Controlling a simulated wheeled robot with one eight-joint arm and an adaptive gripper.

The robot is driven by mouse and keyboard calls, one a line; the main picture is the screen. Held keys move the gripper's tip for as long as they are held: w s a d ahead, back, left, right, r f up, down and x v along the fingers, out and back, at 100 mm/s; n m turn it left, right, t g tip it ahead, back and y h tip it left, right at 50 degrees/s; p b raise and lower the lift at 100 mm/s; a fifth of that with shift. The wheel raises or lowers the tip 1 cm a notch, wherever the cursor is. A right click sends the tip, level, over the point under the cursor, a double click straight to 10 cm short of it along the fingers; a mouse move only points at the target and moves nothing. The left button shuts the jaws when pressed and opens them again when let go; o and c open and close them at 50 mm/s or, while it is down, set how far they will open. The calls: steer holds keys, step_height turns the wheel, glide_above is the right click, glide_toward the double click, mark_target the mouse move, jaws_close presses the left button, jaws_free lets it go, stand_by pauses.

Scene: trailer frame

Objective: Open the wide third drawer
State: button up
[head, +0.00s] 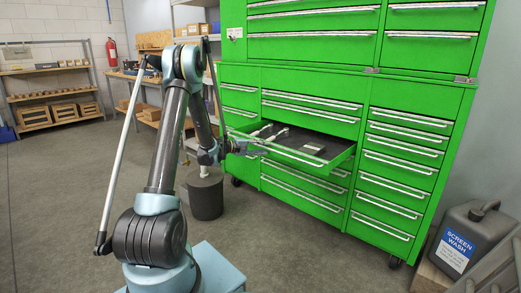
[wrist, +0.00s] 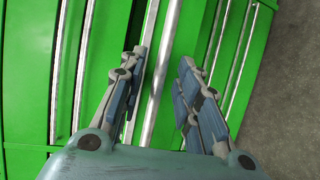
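The wide third drawer (head: 335,160) of the green tool cabinet's middle column is pulled out, with its inside showing from above. A few grey tools and a flat grey item lie in it. My gripper (head: 254,148) is at the left part of this drawer's front. In the wrist view my gripper (wrist: 162,60) is open, with its fingers on either side of a silver bar handle (wrist: 166,70). The left finger is close to the bar and a gap shows at the right finger. I cannot tell whether either finger touches it.
Closed drawers (head: 312,104) lie above the open one, and more drawers (head: 405,160) fill the right column. A dark cylinder (head: 205,198) stands left of the cabinet. A screen wash can (head: 463,238) is at the right. The floor (head: 300,255) in front is clear.

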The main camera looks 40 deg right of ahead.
steer(key=v, duration=1.2)
steer(key=shift+w, duration=0.1)
steer(key=a+r+n+t+y, duration=0.1)
steer(key=a+r+t+y, duration=0.25)
steer(key=a, duration=1.05)
steer(key=a+r+t+y, duration=0.2)
steer(key=a+r+y, duration=0.15)
steer(key=a, duration=1.15)
steer(key=s+a+f+y, duration=0.2)
steer(key=s+a, duration=0.4)
steer(key=a, duration=0.4)
steer(key=s+a+f+n+t+y, duration=0.1)
steer(key=s+a+f+y, duration=0.2)
steer(key=s+a, duration=0.3)
steer(key=s+a+f+n+t+y, duration=0.1)
steer(key=s+a, duration=0.6)
steer(key=a, duration=0.7)
steer(key=shift+f+y, duration=0.75)
steer(key=shift+y, duration=0.25)
